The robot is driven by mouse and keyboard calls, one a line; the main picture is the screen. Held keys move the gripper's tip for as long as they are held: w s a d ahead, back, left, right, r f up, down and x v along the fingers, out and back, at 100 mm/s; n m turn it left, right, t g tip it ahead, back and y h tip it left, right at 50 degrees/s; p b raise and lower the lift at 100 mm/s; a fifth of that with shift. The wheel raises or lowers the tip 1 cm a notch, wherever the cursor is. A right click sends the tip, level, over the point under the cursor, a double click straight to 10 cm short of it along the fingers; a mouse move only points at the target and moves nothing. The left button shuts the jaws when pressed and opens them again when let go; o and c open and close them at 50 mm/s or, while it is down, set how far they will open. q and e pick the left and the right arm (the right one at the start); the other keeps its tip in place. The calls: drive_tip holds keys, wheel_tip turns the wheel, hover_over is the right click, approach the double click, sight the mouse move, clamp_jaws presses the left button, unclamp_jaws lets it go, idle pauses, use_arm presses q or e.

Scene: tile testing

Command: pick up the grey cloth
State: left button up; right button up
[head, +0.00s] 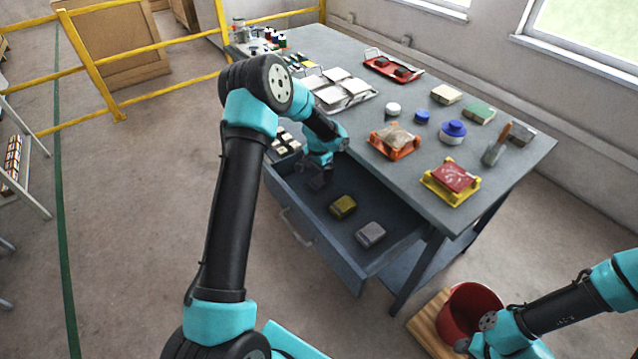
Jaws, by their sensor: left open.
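A grey folded block that looks like the grey cloth (370,235) lies in the open drawer (305,225) under the table, toward its right end. A yellow-olive block (343,207) lies just to its left and farther back. My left gripper (316,182) is open over the left part of the drawer, left of both blocks and apart from the grey one. Its fingers are small and dark against the drawer floor. My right gripper (464,345) is low at the bottom right, by a red bucket; its jaws are too unclear to read.
The grey tabletop (400,183) above the drawer holds an orange stand (397,150), a yellow stand (434,190), a blue-lidded pot (453,131) and a red tray (380,68). The red bucket (462,305) stands on a wooden board. Small pale tiles (285,142) sit at the drawer's left end.

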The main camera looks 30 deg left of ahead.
sight(318, 181)
use_arm(q)
drive_tip(key=shift+f, duration=0.15)
drive_tip(key=shift+s+d+f, duration=0.1)
drive_tip(key=shift+s+f, duration=0.1)
drive_tip(key=shift+f, duration=1.1)
drive_tip(key=shift+s+d+f, duration=0.1)
drive_tip(key=shift+s+f, duration=0.05)
drive_tip(key=shift+f, duration=1.1)
drive_tip(key=c, duration=1)
